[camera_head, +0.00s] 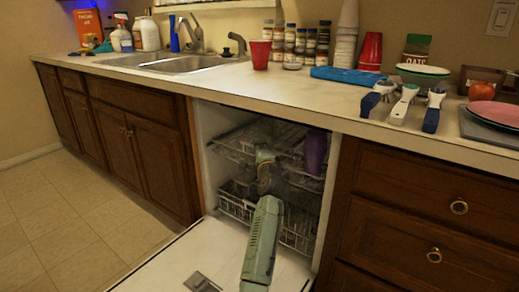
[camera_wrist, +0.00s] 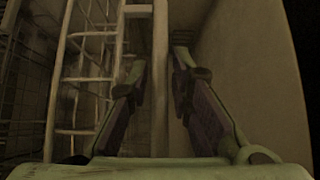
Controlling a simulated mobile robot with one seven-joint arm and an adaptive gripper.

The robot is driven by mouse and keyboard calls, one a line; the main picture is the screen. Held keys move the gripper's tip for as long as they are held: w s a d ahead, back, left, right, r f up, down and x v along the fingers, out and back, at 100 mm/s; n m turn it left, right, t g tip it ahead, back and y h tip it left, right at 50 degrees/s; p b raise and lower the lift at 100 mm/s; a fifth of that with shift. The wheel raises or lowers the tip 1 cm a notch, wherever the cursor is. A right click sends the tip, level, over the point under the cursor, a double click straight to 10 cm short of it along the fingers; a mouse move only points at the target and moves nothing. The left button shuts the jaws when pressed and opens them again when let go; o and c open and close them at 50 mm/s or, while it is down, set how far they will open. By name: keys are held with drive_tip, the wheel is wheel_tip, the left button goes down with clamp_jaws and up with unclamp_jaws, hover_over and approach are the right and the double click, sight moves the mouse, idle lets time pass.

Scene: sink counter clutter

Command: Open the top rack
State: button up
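The dishwasher under the counter is open, with its door (camera_head: 176,262) folded down. The top rack (camera_head: 235,146) is a wire rack inside the upper part of the tub; my arm hides part of it. My arm reaches over the door into the tub, and its end is dark and hard to make out in the head view. In the wrist view, my gripper (camera_wrist: 160,68) is open, its two fingers apart. A pale upright bar (camera_wrist: 160,110) runs between them, seemingly part of the rack. Rack wires (camera_wrist: 88,74) show left of the fingers. Contact with the bar cannot be told.
The lower rack (camera_head: 238,208) is inside the tub below. A purple object (camera_head: 315,152), perhaps a cup, is at the tub's right side. A plain tub wall (camera_wrist: 250,75) stands close right of the gripper. Wooden drawers (camera_head: 430,210) flank the opening. The counter above is cluttered.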

drive_tip(key=shift+w, duration=0.25)
drive_tip(key=shift+c, duration=0.5)
clamp_jaws()
